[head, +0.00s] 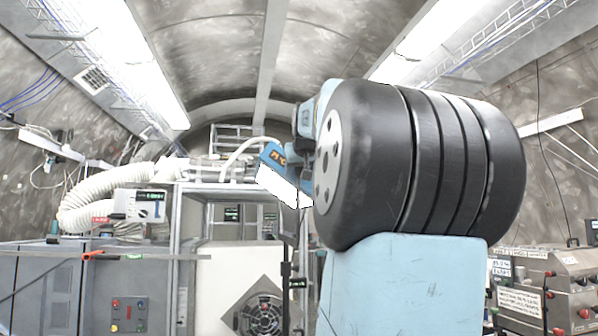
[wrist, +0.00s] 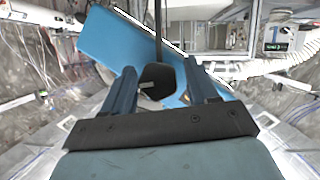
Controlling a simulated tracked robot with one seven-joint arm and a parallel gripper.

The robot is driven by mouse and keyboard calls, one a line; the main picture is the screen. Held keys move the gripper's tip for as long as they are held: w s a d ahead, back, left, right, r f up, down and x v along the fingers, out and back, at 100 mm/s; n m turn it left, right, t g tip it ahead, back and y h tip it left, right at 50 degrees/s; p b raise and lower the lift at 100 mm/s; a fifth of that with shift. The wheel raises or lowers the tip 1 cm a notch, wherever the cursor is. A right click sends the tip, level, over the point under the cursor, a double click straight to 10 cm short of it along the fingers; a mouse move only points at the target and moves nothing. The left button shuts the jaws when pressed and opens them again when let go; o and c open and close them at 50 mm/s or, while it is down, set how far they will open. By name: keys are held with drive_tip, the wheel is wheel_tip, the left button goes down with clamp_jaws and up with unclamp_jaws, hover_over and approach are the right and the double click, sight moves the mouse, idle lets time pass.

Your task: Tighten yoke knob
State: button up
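In the wrist view a black, faceted knob (wrist: 158,82) sits in front of a bright blue panel (wrist: 112,45), which may be the yoke. My gripper (wrist: 160,88) points at the knob with its two dark blue fingers apart. The knob shows between the fingers, close to the left one, with a narrow gap to the right one. I cannot tell whether either finger touches it. In the head view a blue part with orange lettering (head: 273,153) and a white lower face shows left of my large black arm link. The knob and my fingers cannot be made out there.
A grey cabinet (head: 60,290) and a white ribbed hose (head: 105,195) stand at left. A white box with a fan (head: 262,316) is in the middle. A control panel with red knobs (head: 560,290) is at right. A thin dark post (wrist: 158,30) rises behind the knob.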

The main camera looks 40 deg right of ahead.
drive_tip(key=c, duration=0.8)
drive_tip(key=shift+m+y, duration=0.4)
drive_tip(key=shift+m, duration=0.1)
drive_tip(key=o, duration=1)
drive_tip(key=shift+s, duration=0.1)
drive_tip(key=v, duration=1.3)
drive_tip(key=shift+s+a, duration=0.2)
drive_tip(key=shift+s, duration=0.1)
